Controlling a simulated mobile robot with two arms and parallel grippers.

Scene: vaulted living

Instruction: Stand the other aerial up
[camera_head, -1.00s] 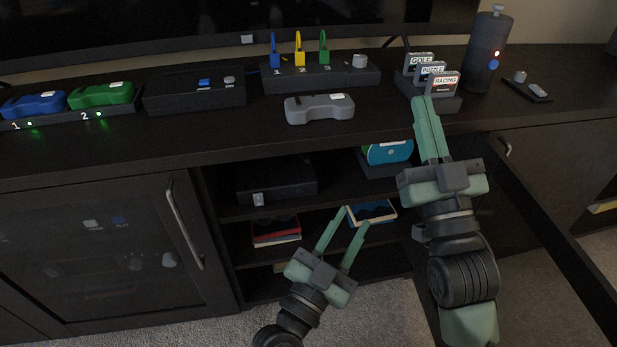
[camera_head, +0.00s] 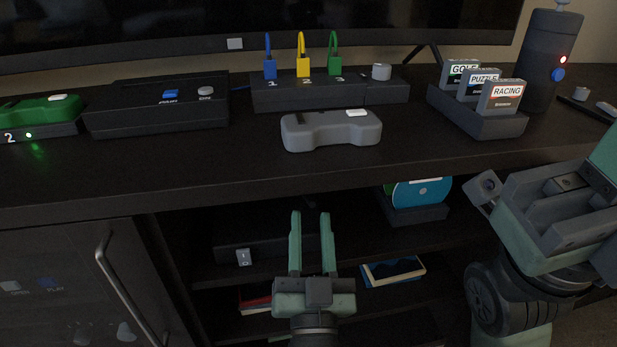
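I cannot pick out an aerial for certain in this view. A dark slanted bar (camera_head: 436,54) stands behind the cartridges below the screen; I cannot tell whether it is an aerial or a screen foot. My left gripper (camera_head: 311,214) is at the lower middle, in front of the open shelf and below the cabinet top. It is open, its two green fingers pointing up with an empty gap between them. My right gripper (camera_head: 560,200) is large and close at the right edge; its fingertips are out of frame, so I cannot tell its state.
On the cabinet top are a grey controller (camera_head: 330,132), a black box (camera_head: 158,108), a box with blue, yellow and green loops (camera_head: 340,92), a cartridge stand (camera_head: 480,118) and a dark cylinder (camera_head: 545,65). A black unit (camera_head: 265,245) sits on the shelf.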

